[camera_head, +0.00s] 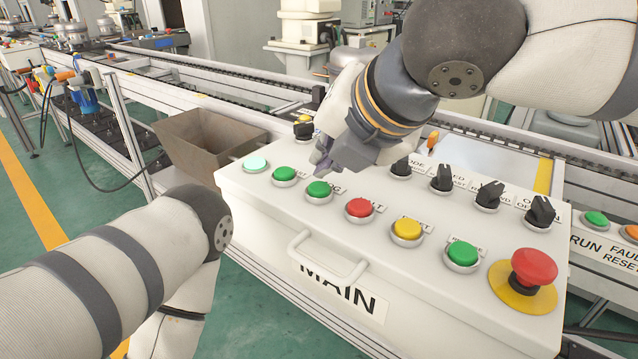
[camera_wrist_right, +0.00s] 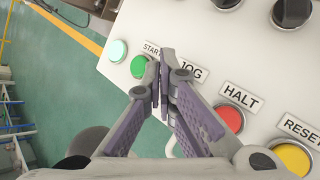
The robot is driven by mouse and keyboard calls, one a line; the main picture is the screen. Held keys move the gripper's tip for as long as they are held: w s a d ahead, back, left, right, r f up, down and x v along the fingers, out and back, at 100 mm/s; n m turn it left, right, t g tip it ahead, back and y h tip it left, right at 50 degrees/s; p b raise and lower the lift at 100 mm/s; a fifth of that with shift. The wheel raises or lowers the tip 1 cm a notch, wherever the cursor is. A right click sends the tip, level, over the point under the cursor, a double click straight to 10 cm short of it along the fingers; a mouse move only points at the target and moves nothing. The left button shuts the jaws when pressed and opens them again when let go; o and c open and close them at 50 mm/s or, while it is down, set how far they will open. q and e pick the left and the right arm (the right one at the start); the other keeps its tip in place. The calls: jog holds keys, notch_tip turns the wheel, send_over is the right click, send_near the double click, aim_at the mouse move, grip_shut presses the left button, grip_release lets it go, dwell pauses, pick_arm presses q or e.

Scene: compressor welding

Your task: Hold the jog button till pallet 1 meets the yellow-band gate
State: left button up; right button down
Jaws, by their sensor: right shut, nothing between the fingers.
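The jog button, a green button (camera_head: 319,190) in a metal ring, sits on the white control panel (camera_head: 262,205), third from the left. In the right wrist view its JOG label (camera_wrist_right: 192,72) shows, but my fingers cover the button. My right gripper (camera_head: 322,160) is shut and empty, fingertips pointing down just over and behind the button; it also shows in the right wrist view (camera_wrist_right: 161,80). I cannot tell if it touches. A yellow band (camera_head: 544,175) crosses the line behind the panel; I cannot tell if it is the gate. I cannot identify pallet 1. My left gripper is out of view.
The neighbouring green START button (camera_head: 285,175) and red HALT button (camera_head: 360,208) are close on either side. A red emergency stop (camera_head: 533,266) stands at the right end. Black knobs (camera_head: 441,178) rise behind the buttons. A brown bin (camera_head: 205,145) stands beyond the panel's left end.

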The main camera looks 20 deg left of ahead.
jog(key=shift+f, duration=0.2)
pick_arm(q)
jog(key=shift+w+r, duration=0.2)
pick_arm(e)
jog(key=shift+f, duration=0.15)
